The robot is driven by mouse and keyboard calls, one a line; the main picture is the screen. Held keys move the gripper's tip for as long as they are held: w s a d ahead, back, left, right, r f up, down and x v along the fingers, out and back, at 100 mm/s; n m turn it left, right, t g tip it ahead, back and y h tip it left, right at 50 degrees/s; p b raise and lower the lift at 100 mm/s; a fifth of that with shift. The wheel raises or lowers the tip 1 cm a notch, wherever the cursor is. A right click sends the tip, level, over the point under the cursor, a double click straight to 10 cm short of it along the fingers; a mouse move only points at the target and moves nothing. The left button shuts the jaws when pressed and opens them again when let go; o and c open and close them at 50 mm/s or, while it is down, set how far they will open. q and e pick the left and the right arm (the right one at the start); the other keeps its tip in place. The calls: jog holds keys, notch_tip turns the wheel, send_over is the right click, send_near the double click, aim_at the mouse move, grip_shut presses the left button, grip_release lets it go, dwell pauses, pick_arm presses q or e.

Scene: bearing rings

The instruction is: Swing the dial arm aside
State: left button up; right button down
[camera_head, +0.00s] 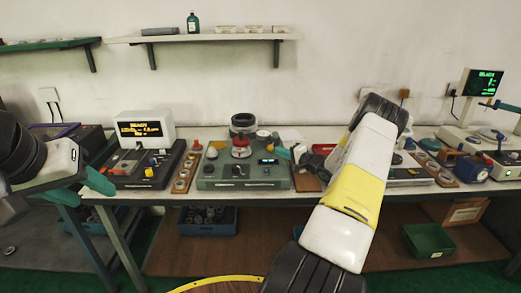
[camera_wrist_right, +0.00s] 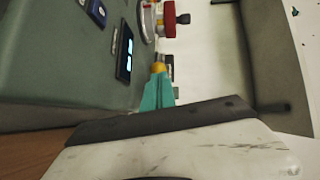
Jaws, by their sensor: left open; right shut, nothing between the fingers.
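The green bearing station (camera_head: 225,181) stands mid-bench with a small lit display (camera_head: 268,162). A red round part (camera_head: 241,141) with a dark knob sits on its top, and shows at the top of the right wrist view (camera_wrist_right: 178,18). The dial arm cannot be made out clearly. My right gripper (camera_head: 283,153) is shut and empty at the station's right side. In the right wrist view its teal fingertips (camera_wrist_right: 158,80) point at a small yellow piece (camera_wrist_right: 158,67); whether they touch is unclear. My left gripper (camera_head: 80,188) is open and empty at the bench's left front edge.
A black ring (camera_head: 243,121) stands behind the red part. A device with an orange display (camera_head: 145,129) is left of the station, beside a wooden ring strip (camera_head: 186,172). Bins lie on the lower shelf.

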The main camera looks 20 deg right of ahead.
jog(key=shift+s+d+r, duration=0.25)
jog(key=shift+s+d, duration=0.35)
jog(key=shift+s, duration=0.1)
jog(key=s, duration=0.3)
jog(key=s+a, duration=0.1)
jog(key=s, duration=0.2)
jog(key=s+a+r, duration=0.1)
jog(key=s, duration=0.2)
jog(key=shift+s+r, duration=0.1)
jog(key=shift+s, duration=0.25)
